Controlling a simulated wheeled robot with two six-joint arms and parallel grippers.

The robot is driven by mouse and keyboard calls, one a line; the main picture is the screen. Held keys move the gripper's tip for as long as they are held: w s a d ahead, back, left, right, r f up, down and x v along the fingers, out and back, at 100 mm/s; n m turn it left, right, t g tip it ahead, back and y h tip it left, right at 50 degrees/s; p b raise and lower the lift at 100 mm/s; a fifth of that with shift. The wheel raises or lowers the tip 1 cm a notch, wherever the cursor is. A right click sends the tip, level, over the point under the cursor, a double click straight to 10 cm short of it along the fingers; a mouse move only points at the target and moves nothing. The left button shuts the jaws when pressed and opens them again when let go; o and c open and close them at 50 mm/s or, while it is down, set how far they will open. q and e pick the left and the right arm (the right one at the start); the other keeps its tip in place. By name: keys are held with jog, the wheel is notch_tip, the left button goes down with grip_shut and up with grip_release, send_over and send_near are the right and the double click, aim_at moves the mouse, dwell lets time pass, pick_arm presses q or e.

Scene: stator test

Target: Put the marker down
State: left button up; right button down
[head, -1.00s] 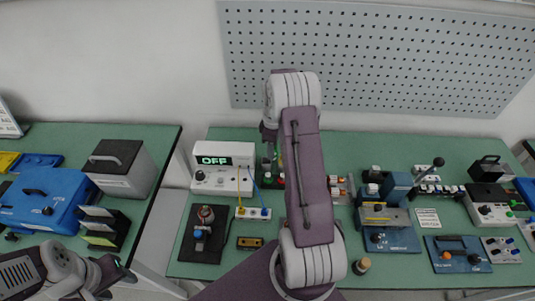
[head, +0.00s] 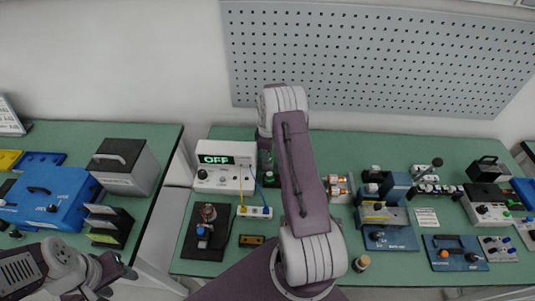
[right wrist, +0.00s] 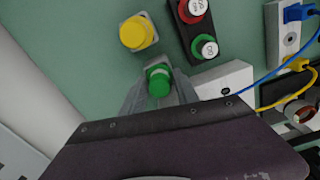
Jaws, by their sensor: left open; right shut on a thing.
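In the right wrist view, my right gripper (right wrist: 160,88) is shut on a green-topped piece (right wrist: 158,80), which I take to be the marker. The piece is held between the fingertips, over the green bench top; whether its lower end touches the bench is hidden. In the head view my right arm covers most of that area, and the held piece cannot be made out. My left gripper (head: 122,274) is open and empty at the lower left of the head view, in front of the left bench.
A yellow round-topped piece (right wrist: 136,33) and a black box with red and green buttons (right wrist: 193,28) stand close to the held piece. A power supply reading OFF (head: 225,176) stands to its left in the head view, with blue and yellow leads to a white socket strip (head: 254,212).

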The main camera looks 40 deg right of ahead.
jog(key=shift+f, duration=0.2)
jog(key=c, duration=0.9)
grip_release()
jog(key=shift+r, duration=0.1)
notch_tip(320, 180, up, 12)
jog(key=b, duration=0.1)
jog(key=s+a+r+m, duration=0.15)
jog(key=s+a, duration=0.25)
jog(key=a, duration=0.4)
jog(key=s+a+m, duration=0.3)
jog(key=s+a, duration=0.1)
jog(key=a, duration=0.4)
jog(key=s+a+m, duration=0.1)
jog(key=s+a, duration=0.1)
jog(key=s, duration=0.1)
jog(key=s+a+f+m, duration=0.1)
jog(key=s+a, duration=0.1)
jog(key=s, duration=0.2)
jog(key=s+a+m+t, duration=0.1)
jog(key=s+a, duration=0.1)
jog(key=s, duration=0.1)
jog(key=shift+s+f+m, duration=0.25)
jog(key=shift+s+f, duration=0.05)
